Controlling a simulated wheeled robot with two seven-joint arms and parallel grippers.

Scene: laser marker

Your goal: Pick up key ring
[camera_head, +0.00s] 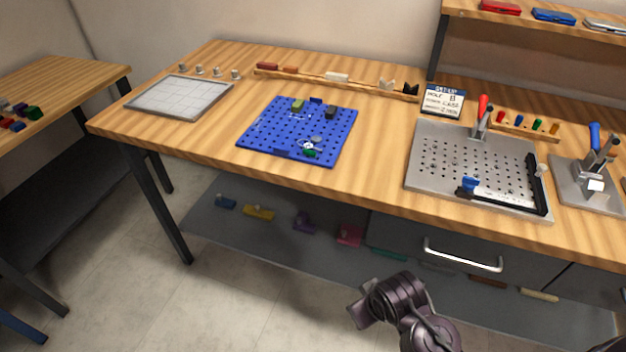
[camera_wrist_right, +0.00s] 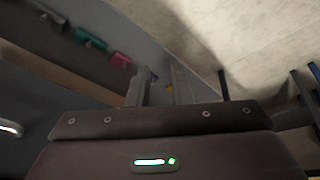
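The blue pegboard (camera_head: 262,143) lies on the wooden bench. A small grey and white round item (camera_head: 308,146) sits near its front edge beside a green piece; it may be the key ring, but it is too small to be sure. My right arm reaches up at the bottom of the head view, in front of the bench and away from the pegboard. In the right wrist view my right gripper (camera_wrist_right: 160,88) has its two fingers apart with nothing between them. My left gripper is not in view.
The bench also holds a grey tray (camera_head: 150,97), a metal hole plate (camera_head: 440,172) with a red-handled clamp (camera_head: 482,112), and a second clamp (camera_head: 594,160). A drawer handle (camera_head: 462,256) juts out below. Bare wood lies between pegboard and hole plate.

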